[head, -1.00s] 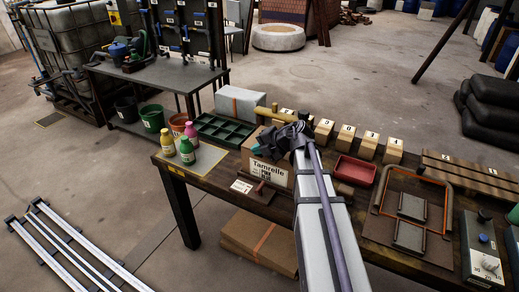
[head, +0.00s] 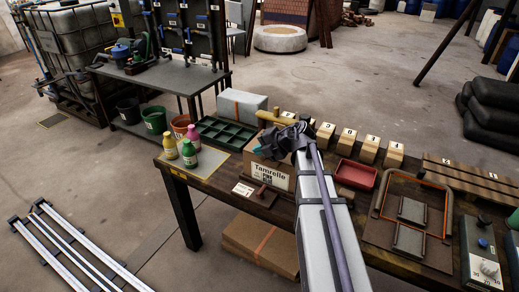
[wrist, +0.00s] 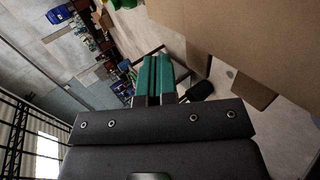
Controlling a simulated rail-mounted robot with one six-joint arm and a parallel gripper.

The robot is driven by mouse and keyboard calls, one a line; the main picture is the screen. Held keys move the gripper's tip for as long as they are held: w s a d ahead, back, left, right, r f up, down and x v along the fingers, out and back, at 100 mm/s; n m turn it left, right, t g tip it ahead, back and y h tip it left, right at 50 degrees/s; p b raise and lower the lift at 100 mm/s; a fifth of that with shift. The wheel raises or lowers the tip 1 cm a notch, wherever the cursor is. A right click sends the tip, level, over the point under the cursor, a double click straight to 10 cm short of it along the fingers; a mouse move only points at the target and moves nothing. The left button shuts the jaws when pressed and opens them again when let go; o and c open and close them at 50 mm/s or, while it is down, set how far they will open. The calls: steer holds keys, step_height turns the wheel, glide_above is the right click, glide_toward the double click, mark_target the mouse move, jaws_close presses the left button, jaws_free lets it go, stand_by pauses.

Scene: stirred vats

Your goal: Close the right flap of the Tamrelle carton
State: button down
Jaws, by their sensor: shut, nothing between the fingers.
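The Tamrelle carton (head: 270,177), brown with a white printed label on its front, stands on the dark wooden bench. My arm covers its right side and much of its top in the head view, so I cannot tell how its right flap stands. My gripper's green fingers (wrist: 154,62) are shut together with nothing between them in the wrist view. A large plain brown cardboard surface (wrist: 250,42), likely part of the carton, fills the upper right there, beside the fingers; I cannot tell whether they touch.
Bottles (head: 189,154) stand left of the carton, with a green divided tray (head: 222,133) behind them. A yellow T-shaped thing (head: 272,119) is just behind my wrist. Numbered wooden blocks (head: 347,142) and a red tray (head: 356,174) lie to the right. Flat cartons (head: 262,240) lie below.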

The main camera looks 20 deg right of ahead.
step_height(320, 180, up, 10)
steer(key=p, duration=1)
